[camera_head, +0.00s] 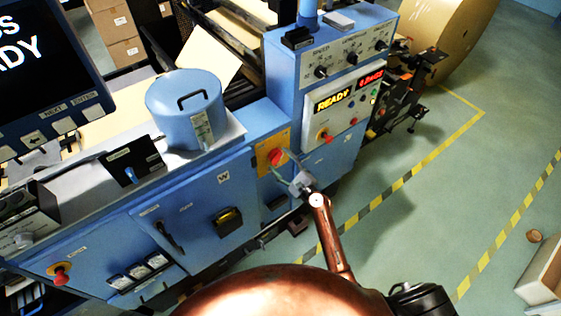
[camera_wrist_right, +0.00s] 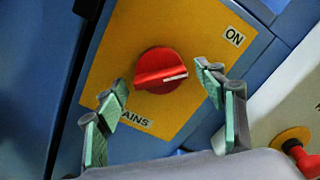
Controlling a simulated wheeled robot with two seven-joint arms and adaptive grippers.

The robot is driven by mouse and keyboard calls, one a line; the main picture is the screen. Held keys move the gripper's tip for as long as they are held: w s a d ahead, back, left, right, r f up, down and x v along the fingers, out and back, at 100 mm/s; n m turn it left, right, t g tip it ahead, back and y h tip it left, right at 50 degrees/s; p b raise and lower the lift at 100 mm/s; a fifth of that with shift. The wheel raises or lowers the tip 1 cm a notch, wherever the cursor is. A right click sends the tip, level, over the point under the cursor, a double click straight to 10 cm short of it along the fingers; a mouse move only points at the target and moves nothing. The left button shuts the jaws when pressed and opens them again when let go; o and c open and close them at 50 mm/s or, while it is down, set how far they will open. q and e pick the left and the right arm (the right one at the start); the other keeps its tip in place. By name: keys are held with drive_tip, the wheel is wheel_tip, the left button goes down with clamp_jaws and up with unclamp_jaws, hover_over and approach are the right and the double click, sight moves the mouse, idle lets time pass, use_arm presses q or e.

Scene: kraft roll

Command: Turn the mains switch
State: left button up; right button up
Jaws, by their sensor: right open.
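The mains switch (camera_head: 275,157) is a red rotary knob on a yellow plate (camera_head: 266,146) on the blue machine's front. In the right wrist view the red knob (camera_wrist_right: 160,72) has a raised grip bar. A white mark on the bar points right and slightly up in the picture, below the ON label (camera_wrist_right: 234,37). A partly covered label ending in "AINS" (camera_wrist_right: 132,119) is below the knob. My right gripper (camera_wrist_right: 163,96) is open, with its green-padded fingers on either side of the knob, apart from it. It also shows in the head view (camera_head: 285,174). My left gripper is not in view.
A control panel (camera_head: 345,104) with a lit READY display stands right of the switch. A red knob (camera_wrist_right: 303,160) on it is close to my right finger. A blue canister (camera_head: 185,110) stands on the machine. The floor at right is mostly clear, with striped tape (camera_head: 430,150).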

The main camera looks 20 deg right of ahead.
drive_tip(key=shift+c, duration=0.2)
drive_tip(key=c, duration=1.1)
drive_tip(key=shift+n, duration=0.3)
drive_tip(key=n+b, duration=0.2)
drive_tip(key=n, duration=1.5)
drive_tip(key=shift+b, duration=0.3)
drive_tip(key=shift+n, duration=0.3)
